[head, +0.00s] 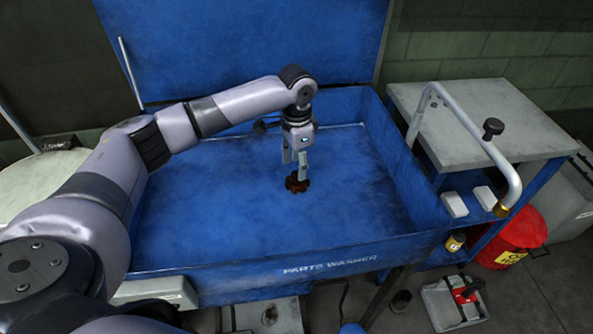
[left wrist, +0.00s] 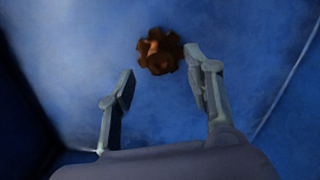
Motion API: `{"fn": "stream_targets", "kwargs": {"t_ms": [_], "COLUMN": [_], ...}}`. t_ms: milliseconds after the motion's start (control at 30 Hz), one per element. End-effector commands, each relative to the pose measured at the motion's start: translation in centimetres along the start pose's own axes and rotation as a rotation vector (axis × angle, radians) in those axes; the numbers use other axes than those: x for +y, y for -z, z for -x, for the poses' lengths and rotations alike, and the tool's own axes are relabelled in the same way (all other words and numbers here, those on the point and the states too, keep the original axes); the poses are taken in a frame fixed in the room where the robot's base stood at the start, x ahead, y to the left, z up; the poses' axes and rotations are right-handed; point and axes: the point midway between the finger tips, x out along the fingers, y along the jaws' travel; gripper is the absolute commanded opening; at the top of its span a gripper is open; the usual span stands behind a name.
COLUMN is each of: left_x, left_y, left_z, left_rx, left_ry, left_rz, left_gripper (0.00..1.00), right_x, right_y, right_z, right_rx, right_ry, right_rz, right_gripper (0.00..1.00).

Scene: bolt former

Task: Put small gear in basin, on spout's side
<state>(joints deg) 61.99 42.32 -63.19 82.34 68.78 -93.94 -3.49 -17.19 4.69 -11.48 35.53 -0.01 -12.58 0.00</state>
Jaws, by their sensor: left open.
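The small gear (head: 292,184) is dark reddish brown and lies on the floor of the blue basin (head: 220,215), right of the middle. In the left wrist view the gear (left wrist: 160,51) lies just beyond the fingertips, nearer the right finger. My left gripper (head: 296,170) points down over the basin, open and empty, with its fingers close to the gear. Its open fingers also show in the left wrist view (left wrist: 160,65). The spout (head: 482,140) is a bent pale pipe with a brass tip, outside the basin to the right. My right gripper is not in view.
A grey-topped cabinet (head: 480,115) stands right of the basin, with two white blocks (head: 455,204) near the spout. A red bin (head: 512,235) and a tray (head: 450,303) are on the floor at right. The basin floor around the gear is clear.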

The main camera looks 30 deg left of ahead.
Motion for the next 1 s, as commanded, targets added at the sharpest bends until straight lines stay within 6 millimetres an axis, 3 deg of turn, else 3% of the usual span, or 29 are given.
{"fn": "stream_targets", "kwargs": {"t_ms": [200, 400, 1000], "left_x": [0.0, 0.0, 0.0], "left_y": [0.1, 0.1, 0.0], "left_z": [4.8, 7.5, 8.2], "left_rx": [0.004, 0.002, 0.0], "left_ry": [0.001, -0.001, -0.001], "left_rz": [0.0, 0.0, 0.0], "left_gripper": [0.47, 0.47, 0.47], "right_x": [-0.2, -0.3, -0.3], "right_y": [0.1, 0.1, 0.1], "right_z": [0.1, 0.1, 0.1], "right_rx": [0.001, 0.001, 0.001], "right_ry": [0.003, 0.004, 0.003], "right_rz": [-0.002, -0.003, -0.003], "right_gripper": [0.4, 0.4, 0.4]}}
